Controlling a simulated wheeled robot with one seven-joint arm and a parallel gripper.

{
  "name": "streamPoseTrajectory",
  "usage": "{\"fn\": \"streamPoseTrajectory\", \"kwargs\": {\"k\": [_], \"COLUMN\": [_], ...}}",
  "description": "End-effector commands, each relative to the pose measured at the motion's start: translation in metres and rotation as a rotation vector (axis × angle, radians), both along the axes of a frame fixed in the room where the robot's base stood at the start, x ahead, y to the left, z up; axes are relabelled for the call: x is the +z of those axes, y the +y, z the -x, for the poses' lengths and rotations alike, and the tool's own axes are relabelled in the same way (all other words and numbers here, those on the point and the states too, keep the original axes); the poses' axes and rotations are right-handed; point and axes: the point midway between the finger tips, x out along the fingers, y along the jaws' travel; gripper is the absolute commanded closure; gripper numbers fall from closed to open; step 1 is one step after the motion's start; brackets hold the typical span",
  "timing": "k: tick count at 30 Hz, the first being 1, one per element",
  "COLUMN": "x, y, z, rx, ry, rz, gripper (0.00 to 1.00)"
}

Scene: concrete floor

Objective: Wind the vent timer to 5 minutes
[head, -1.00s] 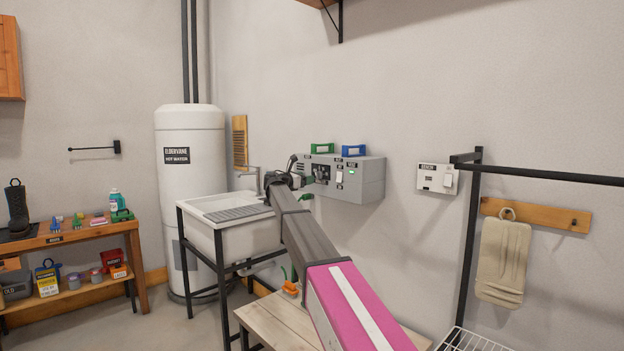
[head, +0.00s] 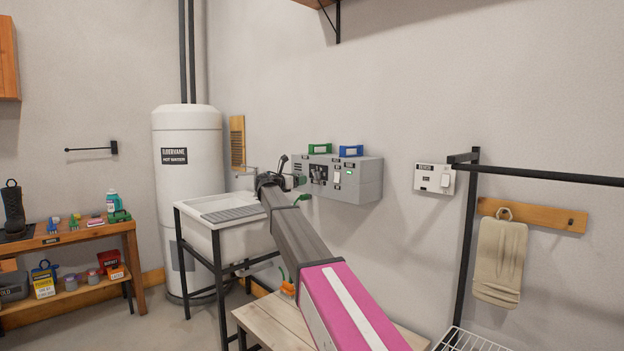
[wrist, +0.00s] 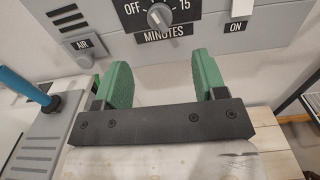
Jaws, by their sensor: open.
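The vent timer is a grey knob (wrist: 160,17) on the face of a grey wall panel (head: 358,181). In the wrist view the dial has "OFF" at its left, "15" at its right and "MINUTES" below. In the head view my arm partly hides the panel's left side.
Beside the dial are an "AIR" lever (wrist: 83,44) and an "ON" switch (wrist: 243,8). A green box (head: 319,148) and a blue box (head: 351,151) sit on the panel. The sink (head: 205,229) and a wooden bench (head: 262,322) stand below.

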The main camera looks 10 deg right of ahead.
Motion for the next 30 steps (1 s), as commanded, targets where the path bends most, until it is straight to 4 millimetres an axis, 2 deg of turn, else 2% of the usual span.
{"fn": "streamPoseTrajectory", "kwargs": {"k": [8, 18, 24, 30], "x": [0.0, 0.0, 0.0, 0.0], "y": [-0.026, -0.073, -0.084, -0.084], "z": [-0.021, -0.054, -0.061, -0.061], "rx": [-0.001, 0.0, 0.001, 0.001], "ry": [-0.001, -0.001, -0.001, -0.002], "rz": [-0.001, -0.001, -0.001, -0.001], "gripper": [0.35, 0.35, 0.35, 0.35]}}
